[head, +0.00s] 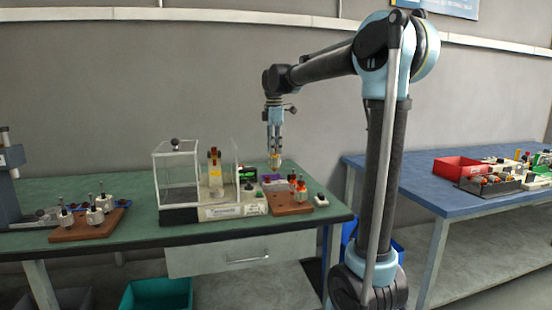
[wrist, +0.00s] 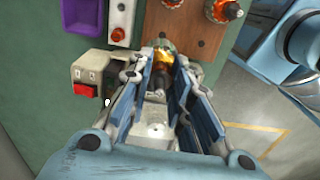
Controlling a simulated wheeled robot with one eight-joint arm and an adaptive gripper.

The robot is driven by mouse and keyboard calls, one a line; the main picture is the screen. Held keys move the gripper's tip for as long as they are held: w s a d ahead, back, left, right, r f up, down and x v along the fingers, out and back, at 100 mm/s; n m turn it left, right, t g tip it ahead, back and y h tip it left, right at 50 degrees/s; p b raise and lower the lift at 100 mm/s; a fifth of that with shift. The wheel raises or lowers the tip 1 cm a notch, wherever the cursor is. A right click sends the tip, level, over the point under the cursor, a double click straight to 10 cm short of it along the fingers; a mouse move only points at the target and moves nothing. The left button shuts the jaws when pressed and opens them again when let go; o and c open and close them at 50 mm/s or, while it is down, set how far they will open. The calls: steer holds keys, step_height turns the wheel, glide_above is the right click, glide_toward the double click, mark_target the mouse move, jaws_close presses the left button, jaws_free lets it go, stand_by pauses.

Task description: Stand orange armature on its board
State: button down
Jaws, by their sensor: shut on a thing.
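My gripper (head: 275,152) points down above the right part of the green bench. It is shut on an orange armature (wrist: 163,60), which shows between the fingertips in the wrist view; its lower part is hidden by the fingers. The brown board (head: 292,209) lies on the bench near its right front edge, and it also shows in the wrist view (wrist: 190,30). In the wrist view the held armature overlaps the board's near end; I cannot tell the height between them. Other armatures with orange parts (head: 300,190) stand upright on the board.
A clear-walled case (head: 178,178) stands left of the board. A box with a red switch (wrist: 88,82) and a purple item (wrist: 80,28) lie beside the board. Another brown board (head: 88,230) with silver-white parts is at the left. A blue table (head: 400,180) stands at the right.

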mark_target(275, 171)
step_height(275, 171, down, 8)
steer(key=shift+s+d+f, duration=0.1)
stand_by(0.4)
steer(key=shift+s, duration=0.15)
stand_by(0.6)
steer(key=shift+f, duration=1.3)
stand_by(0.3)
steer(key=c, duration=1.4)
jaws_free()
steer(key=shift+s+r, duration=0.1)
steer(key=shift+r, duration=2.15)
